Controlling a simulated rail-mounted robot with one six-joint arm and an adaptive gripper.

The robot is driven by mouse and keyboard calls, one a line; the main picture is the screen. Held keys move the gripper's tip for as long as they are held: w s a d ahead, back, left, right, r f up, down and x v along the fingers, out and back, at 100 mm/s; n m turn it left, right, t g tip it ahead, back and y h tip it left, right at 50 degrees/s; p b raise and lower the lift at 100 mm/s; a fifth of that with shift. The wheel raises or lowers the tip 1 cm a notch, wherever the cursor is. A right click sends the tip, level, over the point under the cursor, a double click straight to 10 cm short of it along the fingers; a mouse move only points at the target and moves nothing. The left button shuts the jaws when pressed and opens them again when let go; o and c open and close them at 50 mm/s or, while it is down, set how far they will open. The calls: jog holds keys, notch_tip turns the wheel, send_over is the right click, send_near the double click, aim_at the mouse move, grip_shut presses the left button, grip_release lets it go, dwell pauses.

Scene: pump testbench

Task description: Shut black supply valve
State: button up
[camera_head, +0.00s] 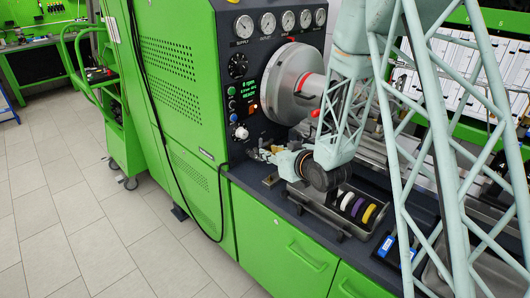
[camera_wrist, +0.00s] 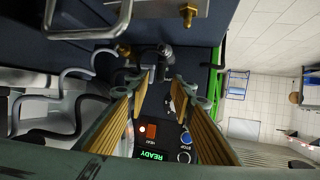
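My gripper (camera_head: 258,154) is in front of the lower part of the dark control panel in the head view. In the wrist view its two ribbed fingers (camera_wrist: 166,84) are apart, with a gap between them, so it is open. A small black fitting that looks like a valve (camera_wrist: 165,52) shows just beyond the fingertips, in line with the gap. I see no contact. I cannot tell its handle position. In the head view my gripper and arm hide this spot. A round black knob (camera_head: 238,66) sits higher on the panel.
Gauges (camera_head: 243,27) line the panel's top, and a grey chuck (camera_head: 294,85) juts out right of the buttons. A white knob (camera_head: 241,132) is close above my gripper. A tray of coloured rings (camera_head: 345,220) stands on the bench. Brass fittings (camera_wrist: 188,14) show in the wrist view.

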jog(key=shift+x, duration=2.35)
grip_shut()
